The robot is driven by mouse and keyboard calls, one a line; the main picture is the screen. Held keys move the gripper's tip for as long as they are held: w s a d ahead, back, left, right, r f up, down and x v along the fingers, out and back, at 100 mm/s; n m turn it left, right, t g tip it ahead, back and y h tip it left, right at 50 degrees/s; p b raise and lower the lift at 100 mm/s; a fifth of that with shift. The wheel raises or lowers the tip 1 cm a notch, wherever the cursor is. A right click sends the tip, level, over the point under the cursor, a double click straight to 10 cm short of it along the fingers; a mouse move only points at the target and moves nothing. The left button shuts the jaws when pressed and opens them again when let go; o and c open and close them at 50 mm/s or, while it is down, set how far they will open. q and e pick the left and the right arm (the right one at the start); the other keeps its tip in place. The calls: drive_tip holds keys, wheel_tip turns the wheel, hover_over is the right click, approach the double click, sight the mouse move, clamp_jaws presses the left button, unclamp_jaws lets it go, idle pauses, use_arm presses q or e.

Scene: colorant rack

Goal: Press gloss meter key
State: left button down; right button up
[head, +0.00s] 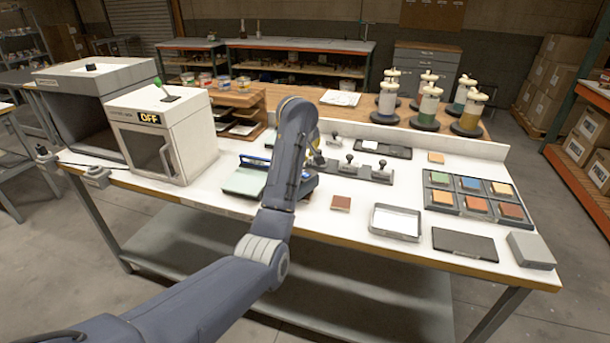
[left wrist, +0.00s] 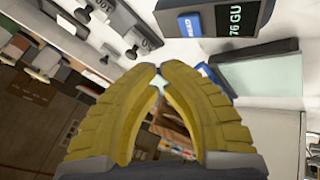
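The gloss meter (left wrist: 262,8) is a dark box at the top of the left wrist view. Its display reads 76 GU, and its blue key (left wrist: 189,26) is on the face beside the display. My left gripper (left wrist: 158,70) has yellow fingers whose tips meet, with nothing seen between them. In the left wrist view the tips lie below and left of the key, apart from it in the picture; their height above it I cannot tell. In the head view my left arm hides most of the meter and the gripper. My right gripper is not in view.
A pale green panel (head: 243,182) lies left of my arm. Knobbed weights (head: 349,168) stand just right of it. A small brown tile (head: 341,203), a white tray (head: 396,221) and a rack of coloured tiles (head: 472,206) lie further right. A white cabinet (head: 190,135) marked OFF stands left.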

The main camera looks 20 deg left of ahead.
use_arm(q)
drive_tip(key=shift+r, duration=0.8)
